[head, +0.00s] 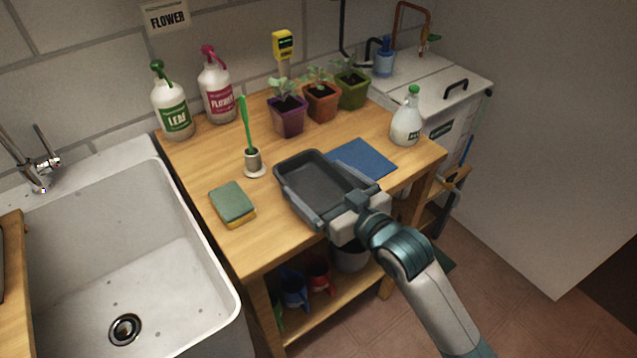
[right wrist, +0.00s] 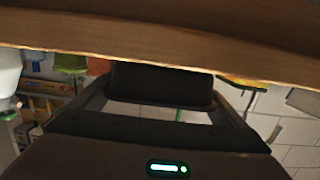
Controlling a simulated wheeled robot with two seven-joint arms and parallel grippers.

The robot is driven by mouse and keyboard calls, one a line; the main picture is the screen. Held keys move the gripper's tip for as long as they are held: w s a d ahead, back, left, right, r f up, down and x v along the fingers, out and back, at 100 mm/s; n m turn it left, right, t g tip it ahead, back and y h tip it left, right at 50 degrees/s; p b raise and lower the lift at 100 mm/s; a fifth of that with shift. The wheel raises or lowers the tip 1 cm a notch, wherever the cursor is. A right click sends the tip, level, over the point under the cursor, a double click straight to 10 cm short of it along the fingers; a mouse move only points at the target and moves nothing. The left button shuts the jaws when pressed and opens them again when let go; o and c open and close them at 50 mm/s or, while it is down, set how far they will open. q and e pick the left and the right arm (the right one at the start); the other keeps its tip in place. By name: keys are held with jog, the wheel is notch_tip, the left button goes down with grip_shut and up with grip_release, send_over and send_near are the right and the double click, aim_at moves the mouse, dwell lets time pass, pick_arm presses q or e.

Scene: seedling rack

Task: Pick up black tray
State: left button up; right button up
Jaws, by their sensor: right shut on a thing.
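The black tray (head: 312,178) is a dark, empty, shallow rectangular tray at the front edge of the wooden bench, between the sponge and the blue cloth. My right gripper (head: 345,207) comes from the front right and is shut on the tray's near side. In the right wrist view, the dark tray (right wrist: 160,84) shows between the fingers, close to the bench's wooden edge. I cannot tell whether the tray rests on the bench or is slightly raised. My left gripper is in neither view.
A blue cloth (head: 362,159) lies behind the tray, a green-yellow sponge (head: 232,203) to its left. A brush in a holder (head: 254,162), several potted seedlings (head: 321,101) and spray bottles (head: 174,114) stand behind. A white bottle (head: 406,124) is at right, a sink (head: 130,250) at left.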

aim_at(321, 194)
jog(key=shift+r, duration=0.25)
jog(key=shift+r, duration=1.7)
jog(key=shift+d+r, duration=0.15)
jog(key=s+d+r, duration=0.3)
jog(key=d+r, duration=0.3)
jog(key=d, duration=0.5)
jog(key=shift+r, duration=0.35)
jog(key=d+f+m+t+h, duration=0.3)
jog(key=d+f+m+h, duration=0.4)
jog(key=d+f+h, duration=0.1)
jog(key=shift+s+d+h, duration=0.4)
jog(key=shift+h, duration=0.4)
